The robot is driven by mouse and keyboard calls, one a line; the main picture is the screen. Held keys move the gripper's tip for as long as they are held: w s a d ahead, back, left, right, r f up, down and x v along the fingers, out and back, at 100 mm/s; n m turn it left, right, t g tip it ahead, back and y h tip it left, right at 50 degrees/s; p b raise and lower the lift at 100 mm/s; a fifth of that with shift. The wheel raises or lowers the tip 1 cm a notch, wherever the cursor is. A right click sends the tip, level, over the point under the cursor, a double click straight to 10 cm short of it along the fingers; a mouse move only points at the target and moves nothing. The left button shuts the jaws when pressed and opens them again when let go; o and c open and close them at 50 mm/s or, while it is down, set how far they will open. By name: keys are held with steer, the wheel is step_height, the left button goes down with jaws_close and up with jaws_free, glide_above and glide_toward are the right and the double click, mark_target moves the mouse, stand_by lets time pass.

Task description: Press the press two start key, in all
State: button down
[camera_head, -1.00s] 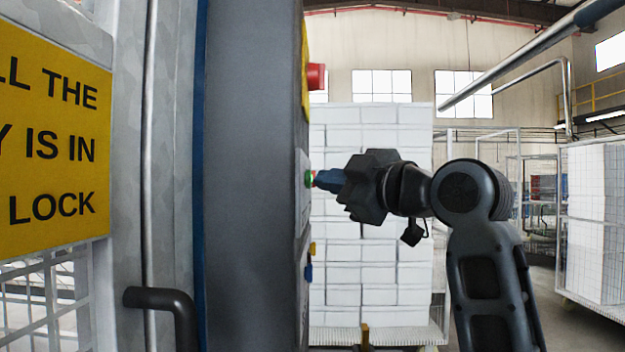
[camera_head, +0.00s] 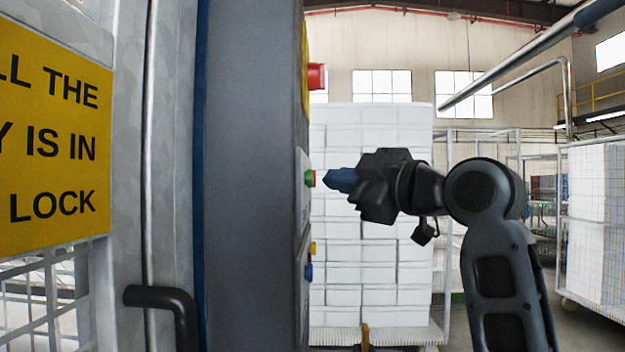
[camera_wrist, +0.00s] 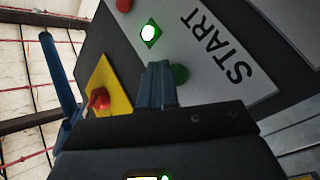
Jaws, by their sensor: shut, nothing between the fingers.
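The green start key (camera_head: 310,178) sticks out from the side of the grey press cabinet (camera_head: 250,180) in the head view. In the wrist view the green key (camera_wrist: 180,73) is partly hidden behind my fingers, beside the word START on a light label plate (camera_wrist: 215,50). A lamp (camera_wrist: 149,32) on that plate glows white and green. My gripper (camera_head: 327,180) is shut and empty, its blue fingertips level with the key and a small gap to its right. The fingers (camera_wrist: 158,80) also show in the wrist view. Which press this is cannot be read.
Another red button (camera_wrist: 124,5) is on the label plate. Yellow and blue parts (camera_head: 309,270) lie below. White stacked blocks (camera_head: 370,270) stand behind.

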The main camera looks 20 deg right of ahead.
steer(key=d, duration=0.1)
steer(key=s+d, duration=0.1)
steer(key=d, duration=0.2)
steer(key=shift+s+d, duration=0.3)
steer(key=shift+d, duration=0.1)
stand_by(0.8)
